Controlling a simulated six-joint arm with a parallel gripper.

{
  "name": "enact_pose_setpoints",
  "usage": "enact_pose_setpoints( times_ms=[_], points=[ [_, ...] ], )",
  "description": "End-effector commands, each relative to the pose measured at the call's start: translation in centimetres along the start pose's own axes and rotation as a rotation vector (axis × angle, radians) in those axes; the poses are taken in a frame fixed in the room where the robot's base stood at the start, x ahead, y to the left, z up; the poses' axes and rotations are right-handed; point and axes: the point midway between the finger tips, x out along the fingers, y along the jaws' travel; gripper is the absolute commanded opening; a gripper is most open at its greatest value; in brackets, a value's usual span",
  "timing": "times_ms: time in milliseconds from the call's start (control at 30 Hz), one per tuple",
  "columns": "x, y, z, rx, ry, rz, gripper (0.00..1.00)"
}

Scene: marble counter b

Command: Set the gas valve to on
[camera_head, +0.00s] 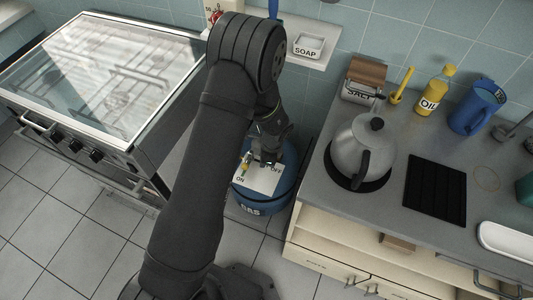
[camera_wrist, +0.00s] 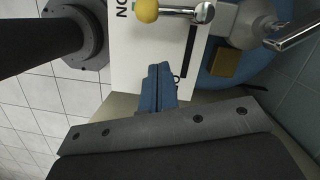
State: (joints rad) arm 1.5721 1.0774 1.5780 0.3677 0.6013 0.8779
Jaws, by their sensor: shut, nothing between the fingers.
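The blue gas canister (camera_head: 250,200), lettered GAS, stands on the floor between the stove and the counter. A white plate (camera_head: 262,184) on it reads ON at left and OFF at right. The valve lever has a yellow ball end (camera_head: 246,167); in the wrist view the ball (camera_wrist: 146,10) lies beside the ON lettering, with its metal rod (camera_wrist: 178,11) running right to a silver pivot. My gripper (camera_head: 267,163) is over the plate near OFF. In the wrist view its blue fingers (camera_wrist: 158,70) are together, empty, apart from the lever, and partly cover the OFF lettering.
The glass-topped stove (camera_head: 100,75) is at left, the grey counter edge (camera_head: 310,195) close at right. A kettle (camera_head: 360,145), oil bottle (camera_head: 436,92) and blue jug (camera_head: 477,108) stand on the counter. A shelf with a soap dish (camera_head: 308,46) is behind the canister.

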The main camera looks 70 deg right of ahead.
Motion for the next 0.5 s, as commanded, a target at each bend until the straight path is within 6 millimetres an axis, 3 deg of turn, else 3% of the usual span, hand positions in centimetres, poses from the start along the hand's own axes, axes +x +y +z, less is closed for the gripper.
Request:
enact_pose_setpoints(
  times_ms=[200, 500],
  points=[
    [1.3, -0.1, 2.8, -0.003, 0.001, -0.002, 0.0],
    [1.7, 0.0, 3.5, -0.002, 0.002, -0.002, 0.0]
  ],
)
